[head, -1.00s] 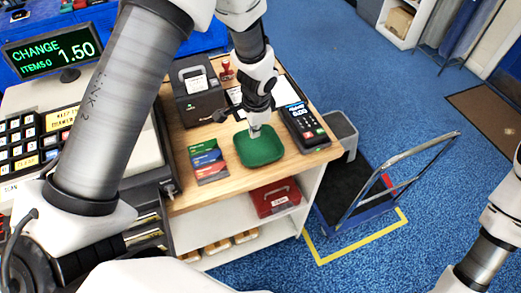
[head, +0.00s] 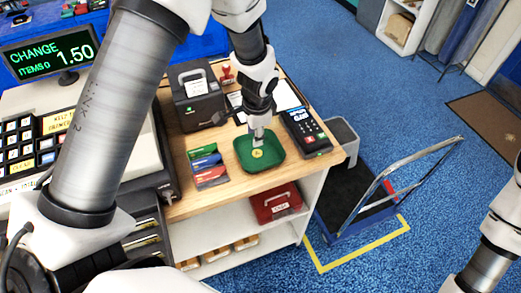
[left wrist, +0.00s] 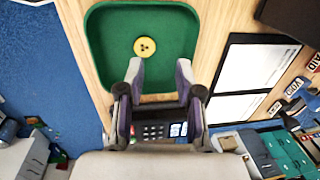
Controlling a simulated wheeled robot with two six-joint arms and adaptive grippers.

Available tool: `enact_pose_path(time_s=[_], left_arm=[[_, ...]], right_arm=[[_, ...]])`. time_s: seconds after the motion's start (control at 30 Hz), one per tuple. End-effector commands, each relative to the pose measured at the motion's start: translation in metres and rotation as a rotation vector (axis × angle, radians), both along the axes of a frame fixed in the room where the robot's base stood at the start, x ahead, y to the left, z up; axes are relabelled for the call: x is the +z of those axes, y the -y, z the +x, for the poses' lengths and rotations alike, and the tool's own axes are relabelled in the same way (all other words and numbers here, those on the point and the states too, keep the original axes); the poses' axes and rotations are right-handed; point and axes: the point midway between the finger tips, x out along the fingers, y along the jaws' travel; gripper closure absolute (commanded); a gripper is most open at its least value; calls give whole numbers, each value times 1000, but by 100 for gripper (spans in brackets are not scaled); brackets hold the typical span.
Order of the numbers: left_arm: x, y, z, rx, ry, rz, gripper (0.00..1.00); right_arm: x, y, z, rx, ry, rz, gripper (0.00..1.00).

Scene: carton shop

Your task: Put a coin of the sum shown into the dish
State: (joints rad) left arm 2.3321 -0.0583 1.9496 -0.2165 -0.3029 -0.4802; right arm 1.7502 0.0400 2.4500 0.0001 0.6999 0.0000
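The display (head: 52,52) reads CHANGE 1.50 and ITEMS 0. The green dish (head: 275,164) sits on the wooden counter and also shows in the left wrist view (left wrist: 180,30). One round yellow coin (head: 257,153) with dark marks in its middle lies in the dish, and it is clear in the left wrist view (left wrist: 145,47). My left gripper (head: 259,136) is just above the dish; in the left wrist view (left wrist: 159,72) its fingers are apart with nothing between them. The coin's value cannot be read. My right gripper is out of view.
A card terminal (head: 304,128) stands right of the dish, coloured cards (head: 208,167) left, and a printer (head: 195,95) behind. The register keys (head: 25,145) are at far left. A red cash box (head: 276,204) is on the shelf below. A trolley (head: 350,215) stands on the floor.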

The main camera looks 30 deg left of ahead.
Motion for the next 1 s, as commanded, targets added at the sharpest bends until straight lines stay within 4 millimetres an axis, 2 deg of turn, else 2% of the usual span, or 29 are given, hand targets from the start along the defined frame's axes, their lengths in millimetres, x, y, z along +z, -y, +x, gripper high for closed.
enact_pose_path(time_s=[0.2, 0.4, 0.53, 1.0], left_arm=[[58, 6, -4, -1, 6, 1, 65], [92, 9, -8, 0, 3, 0, 65], [97, 10, -9, 0, -1, -1, 65], [97, 10, -9, 0, 0, 0, 65]], right_arm=[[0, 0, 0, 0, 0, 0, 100], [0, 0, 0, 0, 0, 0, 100], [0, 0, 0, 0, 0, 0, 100], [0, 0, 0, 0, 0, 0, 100]])
